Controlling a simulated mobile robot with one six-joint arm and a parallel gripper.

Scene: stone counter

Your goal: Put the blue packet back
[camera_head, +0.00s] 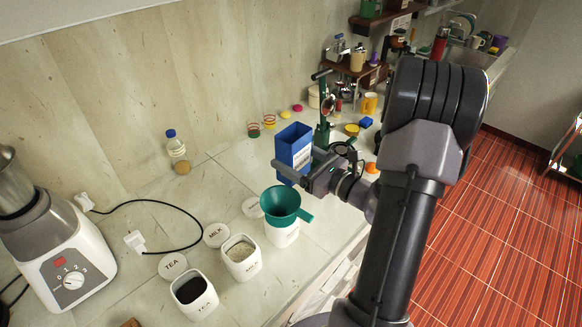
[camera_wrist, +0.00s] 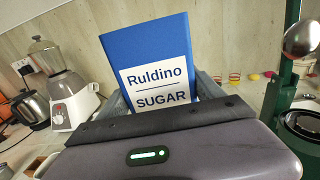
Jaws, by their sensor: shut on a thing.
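The blue packet (camera_head: 288,146) has a white label and stands near upright behind the green funnel, at the middle of the counter. In the wrist view the packet (camera_wrist: 150,48) fills the centre, and its label reads "Ruldino SUGAR". My gripper (camera_head: 301,172) reaches in from the right and is shut on the packet, with a grey finger on each side of it in the wrist view. The packet's lower part is partly hidden by my gripper. I cannot tell whether its base touches the counter or hangs above it.
A green funnel (camera_head: 281,203) sits in a white canister (camera_head: 283,236) just in front. Open canisters of pale (camera_head: 242,257) and dark contents (camera_head: 195,295) stand front left, lids beside them. A green lever device (camera_head: 323,125) stands close behind right. Counter left of the packet is clear.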

